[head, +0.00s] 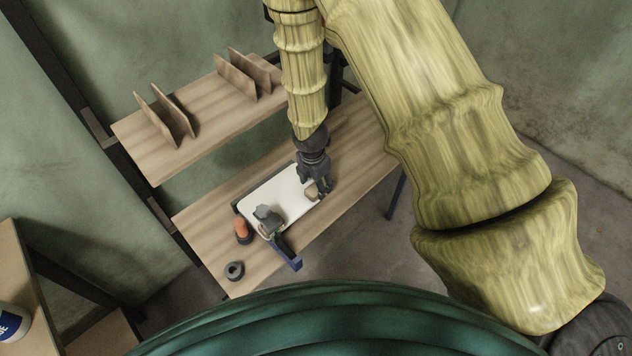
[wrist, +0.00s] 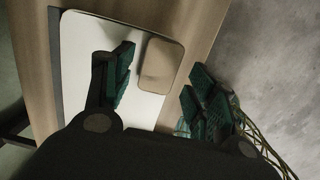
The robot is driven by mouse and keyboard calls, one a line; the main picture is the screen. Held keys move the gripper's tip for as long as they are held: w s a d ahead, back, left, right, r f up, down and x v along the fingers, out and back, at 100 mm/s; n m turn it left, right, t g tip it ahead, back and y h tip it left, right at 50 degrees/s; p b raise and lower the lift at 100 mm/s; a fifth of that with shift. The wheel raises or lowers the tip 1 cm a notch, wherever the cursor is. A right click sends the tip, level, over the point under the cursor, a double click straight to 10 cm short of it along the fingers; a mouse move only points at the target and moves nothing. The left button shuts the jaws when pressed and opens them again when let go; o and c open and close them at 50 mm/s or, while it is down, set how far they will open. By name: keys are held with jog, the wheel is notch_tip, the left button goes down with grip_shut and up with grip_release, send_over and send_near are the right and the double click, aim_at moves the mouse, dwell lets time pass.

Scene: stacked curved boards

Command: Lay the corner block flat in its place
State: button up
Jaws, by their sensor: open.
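The corner block is a small tan wooden piece with rounded corners (wrist: 161,62). In the wrist view it is at the right edge of the white board (wrist: 85,45), between and just beyond my fingers. In the head view the block (head: 311,191) shows at the right end of the white board (head: 290,192), partly hidden by my gripper. I cannot tell whether it lies fully flat or is tilted. My gripper (head: 320,186) is above the board's right end. In the wrist view its two dark green fingers (wrist: 160,78) are spread, with no visible contact with the block.
A grey-green tool (head: 268,217) and a blue clamp (head: 287,252) are at the board's near left end. An orange item (head: 241,229) and a dark ring (head: 234,270) stand left on the wooden bench (head: 210,218). A shelf (head: 200,105) behind holds upright thin boards. Bench right is clear.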

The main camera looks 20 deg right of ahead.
aim_at(315, 190)
jog(key=shift+s+a+r+p, duration=0.1)
jog(key=shift+r+p, duration=0.45)
jog(key=shift+r, duration=0.25)
jog(key=shift+s+a+r+p, duration=0.1)
jog(key=shift+r+p, duration=0.4)
jog(key=shift+r, duration=0.25)
jog(key=shift+o, duration=0.2)
jog(key=shift+w, duration=0.1)
jog(key=o, duration=0.5)
jog(key=shift+s+a+r, duration=0.15)
jog(key=shift+a+r, duration=0.05)
jog(key=shift+r, duration=1.8)
jog(key=shift+s+a+r, duration=0.15)
jog(key=shift+s+r, duration=0.05)
jog(key=shift+r, duration=1.75)
jog(key=shift+s+a+r, duration=0.15)
jog(key=shift+a+r, duration=0.05)
jog(key=shift+r, duration=1.8)
